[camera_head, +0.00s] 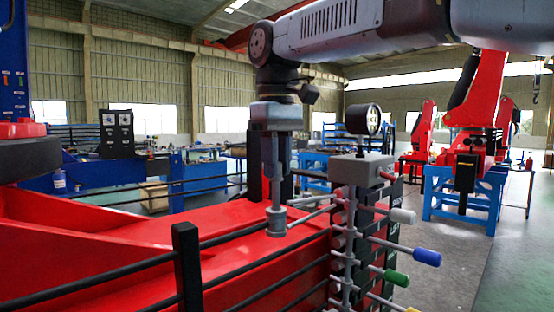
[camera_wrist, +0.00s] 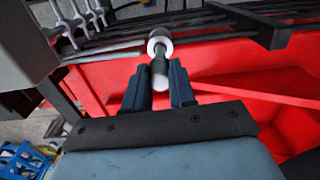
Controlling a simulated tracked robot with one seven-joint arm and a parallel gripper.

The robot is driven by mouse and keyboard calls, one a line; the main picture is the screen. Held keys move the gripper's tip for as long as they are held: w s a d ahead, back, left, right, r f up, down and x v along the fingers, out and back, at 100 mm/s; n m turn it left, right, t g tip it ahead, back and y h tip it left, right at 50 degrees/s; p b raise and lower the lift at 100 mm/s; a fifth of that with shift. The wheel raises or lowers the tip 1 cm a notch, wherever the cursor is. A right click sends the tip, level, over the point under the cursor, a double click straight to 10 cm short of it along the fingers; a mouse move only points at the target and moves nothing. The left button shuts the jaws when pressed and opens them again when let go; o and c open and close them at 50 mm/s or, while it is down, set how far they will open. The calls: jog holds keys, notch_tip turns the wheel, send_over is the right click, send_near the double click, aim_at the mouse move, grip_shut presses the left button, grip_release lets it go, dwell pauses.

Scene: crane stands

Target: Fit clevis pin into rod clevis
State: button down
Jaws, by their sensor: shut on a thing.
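My gripper (camera_head: 275,192) points down over the red machine beam, left of the lever bank. In the wrist view, its two dark fingers (camera_wrist: 159,88) are shut on a slim pin (camera_wrist: 160,68) with a pale near end and darker middle. A wider pale round piece (camera_wrist: 159,38) sits just beyond the fingertips. In the head view, a grey cylinder (camera_head: 276,218) is at the lower end of the fingers. I cannot tell whether this wider piece belongs to the pin or is the rod clevis. The clevis cannot be made out for certain.
A valve bank (camera_head: 350,235) with several coloured levers and a pressure gauge (camera_head: 362,119) stands close to the right of my gripper. Black rails (camera_head: 187,268) run along the red beam (camera_head: 110,260). Blue benches (camera_head: 465,197) stand farther back, with open floor at right.

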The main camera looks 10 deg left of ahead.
aim_at(276, 208)
jog(key=shift+f, duration=2.75)
dwell(0.3)
jog(key=c, duration=0.9)
grip_release()
jog(key=shift+o, duration=0.2)
jog(key=shift+r, duration=2.5)
notch_tip(276, 208, up, 14)
jog(key=shift+f, duration=0.15)
